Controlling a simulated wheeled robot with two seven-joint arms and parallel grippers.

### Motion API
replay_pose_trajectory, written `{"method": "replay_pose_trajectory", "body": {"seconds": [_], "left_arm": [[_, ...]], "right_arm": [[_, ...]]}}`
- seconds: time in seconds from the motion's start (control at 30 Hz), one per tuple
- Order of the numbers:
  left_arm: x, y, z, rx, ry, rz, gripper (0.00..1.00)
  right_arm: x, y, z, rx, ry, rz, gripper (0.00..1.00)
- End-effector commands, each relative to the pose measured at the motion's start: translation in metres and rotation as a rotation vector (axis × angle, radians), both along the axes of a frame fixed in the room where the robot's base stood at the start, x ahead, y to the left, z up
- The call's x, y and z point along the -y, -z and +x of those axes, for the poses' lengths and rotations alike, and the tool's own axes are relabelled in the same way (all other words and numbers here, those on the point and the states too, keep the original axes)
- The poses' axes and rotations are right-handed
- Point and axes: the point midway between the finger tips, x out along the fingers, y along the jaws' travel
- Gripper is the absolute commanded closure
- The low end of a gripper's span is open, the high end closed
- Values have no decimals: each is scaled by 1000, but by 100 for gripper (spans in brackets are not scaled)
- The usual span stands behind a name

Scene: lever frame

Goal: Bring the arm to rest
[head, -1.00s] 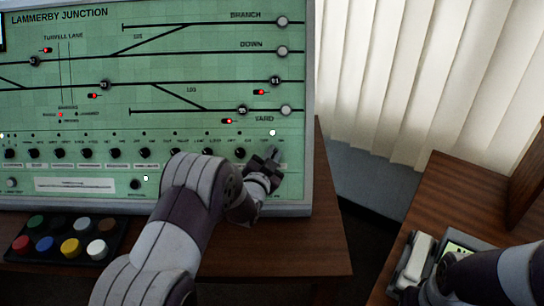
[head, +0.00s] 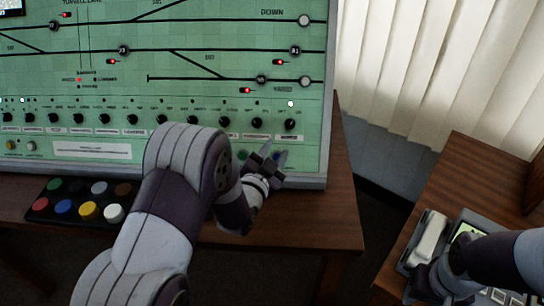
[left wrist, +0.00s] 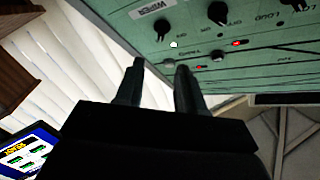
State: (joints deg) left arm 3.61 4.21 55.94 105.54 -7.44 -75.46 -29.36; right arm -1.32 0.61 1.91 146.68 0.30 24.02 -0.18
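My left gripper (head: 272,158) is in front of the lower right part of the green signal panel (head: 60,100), below the row of black knobs (head: 257,123). In the left wrist view its two fingers (left wrist: 160,75) stand apart with nothing between them. The panel's underside edge and knobs show past the fingertips. My left arm crosses the middle of the head view. My right arm comes in at the right edge, its hand (head: 440,280) low over the side desk beside a telephone; its fingers cannot be made out.
A dark tray of coloured buttons (head: 75,212) lies on the wooden desk (head: 290,230) left of my arm. A telephone with a pale handset (head: 429,238) sits on the side desk (head: 470,180). Blinds (head: 440,70) hang behind. A dark gap separates the desks.

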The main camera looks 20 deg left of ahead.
Motion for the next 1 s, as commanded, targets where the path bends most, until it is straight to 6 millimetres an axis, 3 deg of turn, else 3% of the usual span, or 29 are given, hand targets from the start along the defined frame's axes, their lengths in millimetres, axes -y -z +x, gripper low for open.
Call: {"method": "replay_pose_trajectory", "body": {"seconds": [0.17, 0.6, 0.67, 0.73, 0.8, 0.87, 0.93, 1.0], "left_arm": [[-1, 0, -16, 1, -1, 0, 62], [-1, 0, -17, -1, -1, -6, 62], [-2, 9, -17, -47, -3, -30, 62], [-4, 40, -24, -197, -21, -75, 62], [-8, 79, -44, -447, -70, -145, 62], [-11, 93, -73, -689, -138, -214, 62], [-11, 87, -118, -963, -235, -288, 62], [-7, 64, -169, -1202, -338, -345, 62]], "right_arm": [[0, 1, 0, 0, 0, 0, 57], [0, 1, 0, 0, 0, 0, 57], [0, 1, 0, 0, 0, 0, 57], [0, 1, 0, 0, 0, 0, 57], [0, 0, 0, 0, 0, 0, 57], [0, -10, 0, -1, 0, 0, 57], [0, -28, 0, 0, 0, 0, 57], [0, -48, 0, 0, 0, 0, 57]]}}
